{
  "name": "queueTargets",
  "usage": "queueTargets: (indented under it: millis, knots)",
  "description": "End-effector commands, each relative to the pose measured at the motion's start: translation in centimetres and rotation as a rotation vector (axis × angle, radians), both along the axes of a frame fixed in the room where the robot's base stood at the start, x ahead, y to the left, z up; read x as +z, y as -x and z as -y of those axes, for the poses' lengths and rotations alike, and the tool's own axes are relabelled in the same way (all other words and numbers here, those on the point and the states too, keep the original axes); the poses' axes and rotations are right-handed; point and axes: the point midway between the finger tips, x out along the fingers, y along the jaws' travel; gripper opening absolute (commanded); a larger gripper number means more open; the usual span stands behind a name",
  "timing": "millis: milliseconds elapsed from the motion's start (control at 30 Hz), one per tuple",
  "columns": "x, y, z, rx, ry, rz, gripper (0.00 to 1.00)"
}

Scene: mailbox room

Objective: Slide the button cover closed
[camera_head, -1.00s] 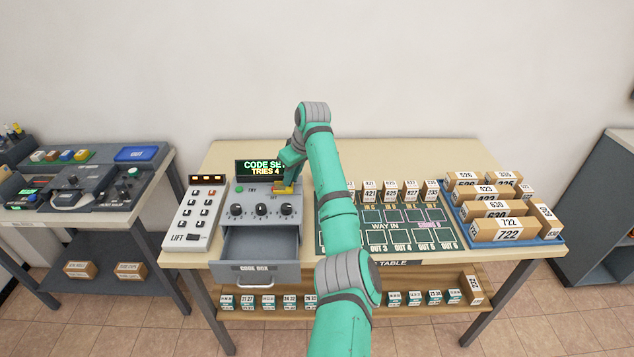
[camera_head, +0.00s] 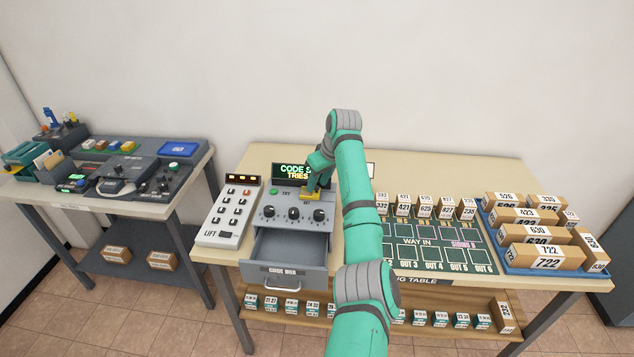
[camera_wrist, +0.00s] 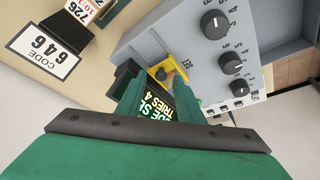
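The grey code box (camera_head: 290,222) stands on the table with a display, knobs and a pulled-out drawer. A yellow cover piece (camera_head: 311,196) sits at the box's SET label; it also shows in the wrist view (camera_wrist: 178,66). A small dark round part (camera_wrist: 161,74) shows beside the yellow piece, and I cannot tell how far the cover hides the button. My gripper (camera_head: 318,183) points down at the yellow piece. In the wrist view my gripper's fingers (camera_wrist: 155,88) are apart, with the display (camera_wrist: 162,108) visible between them. Whether a finger touches the cover is unclear.
A LIFT panel (camera_head: 229,212) stands left of the box. Right of my arm are small numbered boxes, a green sorting mat (camera_head: 440,255) and a blue tray (camera_head: 545,267) of parcels. A card reading CODE 646 (camera_wrist: 43,45) shows in the wrist view.

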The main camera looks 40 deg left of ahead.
Motion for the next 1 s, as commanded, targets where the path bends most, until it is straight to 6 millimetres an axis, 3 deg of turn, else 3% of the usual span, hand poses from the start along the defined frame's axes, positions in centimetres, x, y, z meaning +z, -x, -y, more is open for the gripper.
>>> queueTargets:
  millis: [533, 733, 1000]
  knots:
    - [8.2, 0.2, 3.2, 0.001, -0.003, 0.002, 0.34]
    - [9.6, 0.1, 4.1, -0.002, -0.002, 0.0, 0.34]
    - [9.7, 0.2, 4.1, -0.001, -0.001, 0.0, 0.34]
